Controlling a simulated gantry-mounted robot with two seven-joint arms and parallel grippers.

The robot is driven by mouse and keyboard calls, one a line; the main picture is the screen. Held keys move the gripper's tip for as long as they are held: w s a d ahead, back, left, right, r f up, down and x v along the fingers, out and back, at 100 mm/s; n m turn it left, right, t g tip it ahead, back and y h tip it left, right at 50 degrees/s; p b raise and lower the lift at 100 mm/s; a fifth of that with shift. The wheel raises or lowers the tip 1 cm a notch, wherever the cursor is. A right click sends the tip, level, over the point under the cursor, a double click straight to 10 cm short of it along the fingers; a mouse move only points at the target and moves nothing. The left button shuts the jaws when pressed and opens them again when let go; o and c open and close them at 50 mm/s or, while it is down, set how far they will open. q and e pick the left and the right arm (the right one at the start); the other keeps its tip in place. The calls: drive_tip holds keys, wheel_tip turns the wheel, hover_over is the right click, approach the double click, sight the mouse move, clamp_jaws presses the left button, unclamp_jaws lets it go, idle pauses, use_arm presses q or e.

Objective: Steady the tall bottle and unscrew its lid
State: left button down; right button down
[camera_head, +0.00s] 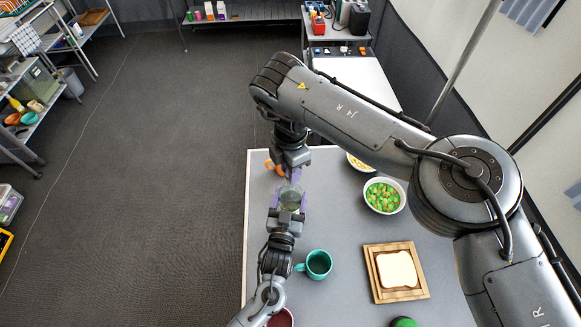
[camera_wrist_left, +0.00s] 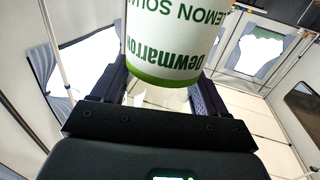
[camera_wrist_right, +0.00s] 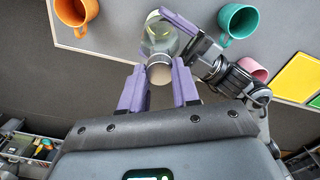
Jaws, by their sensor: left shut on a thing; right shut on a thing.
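The tall bottle (camera_head: 290,197) is clear and greenish at the table's left side. Its white label with a green band (camera_wrist_left: 165,50) fills the top of the left wrist view, lettering upside down. My left gripper (camera_head: 289,208) is shut on the bottle's body, its purple fingers on either side. My right gripper (camera_head: 292,174) is at the bottle's other end. In the right wrist view the pale round lid (camera_wrist_right: 159,73) sits between its purple fingertips, and it is shut on the lid. I cannot tell whether the lid has turned on the bottle.
An orange mug (camera_wrist_right: 76,12) and a teal mug (camera_head: 318,264) stand close to the bottle. A bowl of green and orange pieces (camera_head: 383,196) and a wooden board with bread (camera_head: 411,293) are to the right. A reddish cup (camera_head: 280,319) is near the bottom.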

drive_tip(key=n, duration=1.3)
drive_tip(key=shift+n, duration=0.4)
drive_tip(key=n, duration=0.7)
drive_tip(key=shift+r, duration=0.1)
drive_tip(key=n, duration=0.5)
drive_tip(key=shift+r, duration=0.2)
drive_tip(key=shift+r, duration=0.9)
drive_tip(key=shift+r, duration=0.1)
